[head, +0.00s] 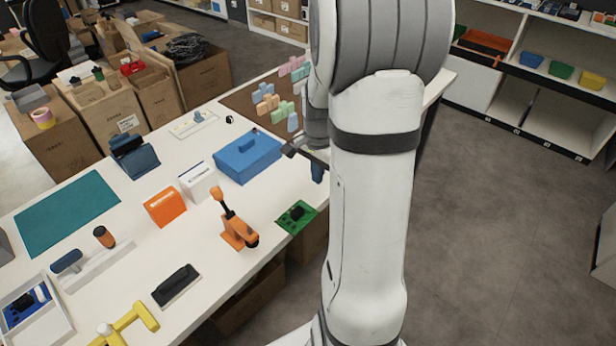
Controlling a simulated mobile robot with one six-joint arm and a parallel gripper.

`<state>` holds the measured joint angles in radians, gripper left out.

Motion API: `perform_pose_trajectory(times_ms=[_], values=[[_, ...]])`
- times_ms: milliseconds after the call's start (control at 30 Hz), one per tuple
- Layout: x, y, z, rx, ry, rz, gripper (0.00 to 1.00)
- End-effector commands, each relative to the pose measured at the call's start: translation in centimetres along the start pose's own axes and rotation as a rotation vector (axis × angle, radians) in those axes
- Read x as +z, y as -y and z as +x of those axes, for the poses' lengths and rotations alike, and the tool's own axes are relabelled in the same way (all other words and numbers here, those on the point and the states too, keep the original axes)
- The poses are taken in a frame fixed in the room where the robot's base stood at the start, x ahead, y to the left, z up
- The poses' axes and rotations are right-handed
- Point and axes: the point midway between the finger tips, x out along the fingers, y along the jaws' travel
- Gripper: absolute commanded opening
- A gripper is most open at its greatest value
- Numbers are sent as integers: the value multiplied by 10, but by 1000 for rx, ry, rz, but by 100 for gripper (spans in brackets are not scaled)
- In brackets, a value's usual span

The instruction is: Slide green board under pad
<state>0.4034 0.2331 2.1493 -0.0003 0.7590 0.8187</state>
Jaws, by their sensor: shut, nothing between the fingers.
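The green board (291,224) lies flat near the front right edge of the white table, with a dark part on top. That dark end (252,240) may be the pad; I cannot tell for sure. The board is beside it, apart. My gripper (318,172) is above and behind the board, mostly hidden by my arm. It looks shut and empty, and is apart from the board.
On the white table, a blue case (248,160), a white box (197,182) and an orange box (165,206) stand behind the device. A black tray-like item (176,285) and yellow tool (128,325) are in front. A teal mat (66,213) lies left.

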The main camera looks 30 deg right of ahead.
Motion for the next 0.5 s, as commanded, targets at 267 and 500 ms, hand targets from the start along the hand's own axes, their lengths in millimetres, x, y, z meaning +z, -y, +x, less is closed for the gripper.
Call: perform_pose_trajectory(times_ms=[267, 500], values=[[1, -1, 62, 4, 4, -2, 0], [26, 0, 74, 0, 1, -5, 0]])
